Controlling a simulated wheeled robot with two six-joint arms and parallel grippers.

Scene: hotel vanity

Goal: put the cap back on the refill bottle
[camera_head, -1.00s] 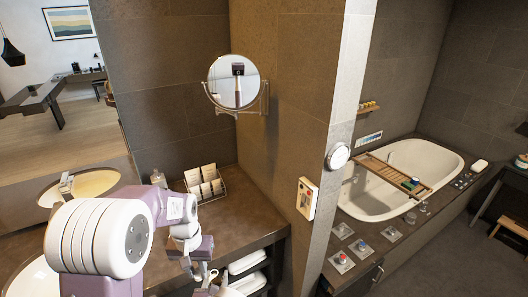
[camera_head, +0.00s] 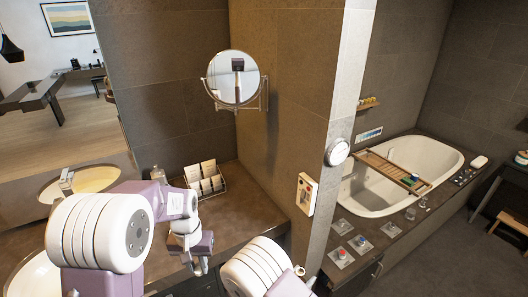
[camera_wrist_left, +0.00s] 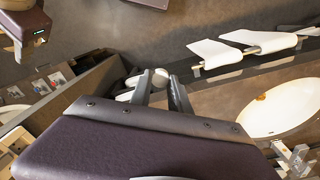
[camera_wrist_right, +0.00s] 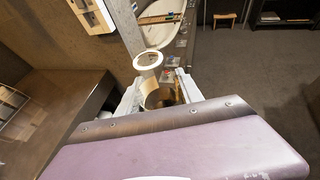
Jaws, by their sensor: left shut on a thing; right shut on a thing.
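My left gripper (camera_head: 200,267) hangs over the counter's front edge. In the left wrist view its jaws (camera_wrist_left: 163,88) are shut on a small white rounded thing (camera_wrist_left: 160,77), which looks like the cap and is mostly hidden by the fingers. My right gripper (camera_wrist_right: 157,93) is shut on a tan-brown cylinder, taken as the refill bottle (camera_wrist_right: 154,99), with a pale open ring (camera_wrist_right: 148,60) at its far end. In the head view a small pale ring (camera_head: 299,270) shows beside my right arm. The two grippers are apart; the bottle and the white thing do not touch.
The brown counter (camera_head: 245,210) carries a card holder (camera_head: 205,182) and a clear bottle (camera_head: 158,174) near the mirror. A wall pillar with a control panel (camera_head: 306,194) stands right of the counter. The bathtub (camera_head: 425,160) lies beyond; open floor is at right.

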